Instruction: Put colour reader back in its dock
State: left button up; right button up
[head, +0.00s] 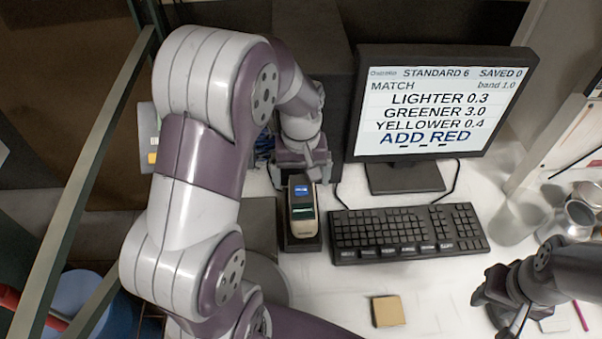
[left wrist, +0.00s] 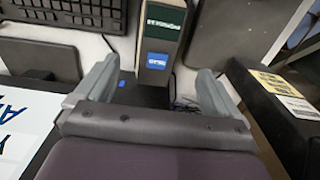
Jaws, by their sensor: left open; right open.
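The colour reader (head: 302,212), a beige handheld with a small blue and green screen, stands in its dark dock (head: 301,243) left of the keyboard. In the left wrist view the reader (left wrist: 160,38) lies just beyond my open fingers, near the middle, and part of the dark dock (left wrist: 140,95) shows below it. My left gripper (head: 302,178) is open and empty at the far end of the reader, apart from it as far as I can tell. My right gripper (head: 487,308) is open and empty low over the bench at the right.
A monitor (head: 430,105) reading "ADD RED" stands behind the keyboard (head: 405,234). A tan block (head: 388,311) lies on the bench in front. Metal cups (head: 580,215) stand at the right, near a pink pen (head: 580,316). Bench between block and keyboard is clear.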

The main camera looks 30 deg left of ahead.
pick_arm(q)
jog(key=shift+d+r, duration=0.1)
jog(key=shift+r, duration=0.6)
jog(key=shift+s+d+r, duration=0.1)
jog(key=shift+d+r, duration=0.05)
jog(key=shift+r, duration=0.15)
jog(key=s+d+f+m+t, duration=0.1)
jog(key=s+d+f+m, duration=0.1)
jog(key=s+d+m, duration=0.3)
jog(key=s+m, duration=0.1)
jog(key=s, duration=0.2)
jog(key=shift+s+m, duration=0.3)
jog(key=shift+f, duration=0.1)
